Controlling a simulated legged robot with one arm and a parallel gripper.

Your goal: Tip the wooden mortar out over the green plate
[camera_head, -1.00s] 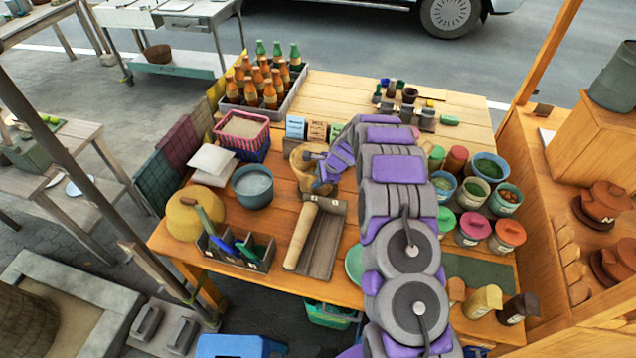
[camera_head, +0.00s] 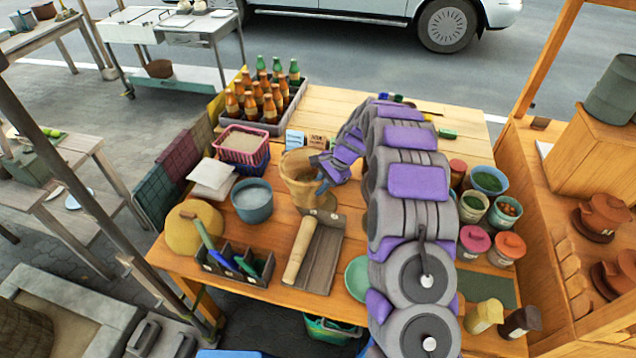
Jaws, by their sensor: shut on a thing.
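The wooden mortar (camera_head: 296,186) is a light tan cup at the back middle of the table, roughly upright with its open top facing up. My gripper (camera_head: 318,178) is at its right side, shut on its wall. I cannot tell for sure whether the mortar's base is clear of the table. The green plate (camera_head: 355,281) lies nearer the front edge, to the right of the grey board, and my arm hides its right part. The mortar is behind and left of the plate, not over it.
A blue bowl (camera_head: 252,199) and pink basket (camera_head: 242,146) stand left of the mortar. A bottle crate (camera_head: 266,119) is behind. Several tubs (camera_head: 504,210) stand right of my arm.

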